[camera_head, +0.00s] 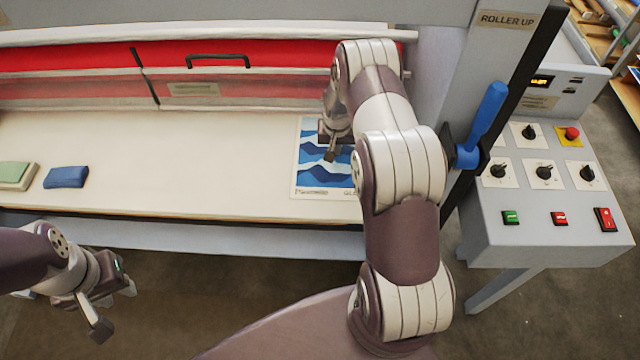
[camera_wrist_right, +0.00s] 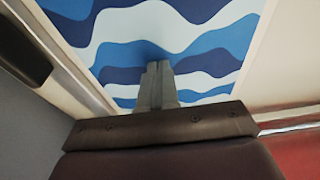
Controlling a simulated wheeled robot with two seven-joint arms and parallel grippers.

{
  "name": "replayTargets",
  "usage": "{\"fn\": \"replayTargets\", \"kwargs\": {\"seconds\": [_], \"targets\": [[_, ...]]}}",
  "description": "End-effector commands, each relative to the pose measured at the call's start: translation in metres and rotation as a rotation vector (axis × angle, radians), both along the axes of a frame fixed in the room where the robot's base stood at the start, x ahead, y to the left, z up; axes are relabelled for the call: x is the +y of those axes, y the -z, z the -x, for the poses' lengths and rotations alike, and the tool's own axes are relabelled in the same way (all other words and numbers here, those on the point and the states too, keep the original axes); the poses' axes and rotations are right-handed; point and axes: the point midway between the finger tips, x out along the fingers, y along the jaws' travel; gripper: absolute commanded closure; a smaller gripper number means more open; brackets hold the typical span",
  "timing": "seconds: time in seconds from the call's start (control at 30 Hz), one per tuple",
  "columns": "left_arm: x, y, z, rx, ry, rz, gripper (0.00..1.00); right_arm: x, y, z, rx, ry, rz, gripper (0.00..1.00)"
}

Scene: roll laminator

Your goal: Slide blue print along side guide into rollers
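The blue wave-patterned print (camera_head: 312,180) lies flat on the cream feed table (camera_head: 200,165), at its right end before the rollers. My right arm covers the print's right part in the head view. My right gripper (camera_head: 331,153) is over the print. In the right wrist view its fingers (camera_wrist_right: 158,68) are together, pointing at the print's surface (camera_wrist_right: 200,25), with nothing visible between them; contact cannot be told. A pale strip, perhaps the side guide (camera_wrist_right: 72,60), runs along the print's left edge there. The rollers (camera_head: 70,92) span the table's back. My left gripper (camera_head: 116,308) is open and empty, in front of the table.
A blue block (camera_head: 66,177) and a green pad (camera_head: 15,174) lie at the table's left. A red cover with a black handle (camera_head: 218,60) is above the rollers. A blue lever (camera_head: 486,118) and a control box (camera_head: 545,215) stand at right. The table's middle is clear.

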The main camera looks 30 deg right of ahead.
Motion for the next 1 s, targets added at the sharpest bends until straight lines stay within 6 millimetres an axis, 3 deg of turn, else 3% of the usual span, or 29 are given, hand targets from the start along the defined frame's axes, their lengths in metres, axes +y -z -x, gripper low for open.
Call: {"fn": "replayTargets", "kwargs": {"seconds": [0.33,0.7,1.0], "targets": [[0.0,0.003,0.0,0.0,0.0,0.0,0.67,-0.002,0.002,-0.002,0.001,0.0,0.0,1.0],[0.0,0.029,0.0,0.0,0.0,0.0,0.67,-0.022,0.004,-0.03,0.0,0.001,0.001,1.0],[0.0,0.029,0.0,0.0,0.0,0.0,0.67,-0.025,0.0,-0.034,0.002,-0.001,0.0,1.0]]}}
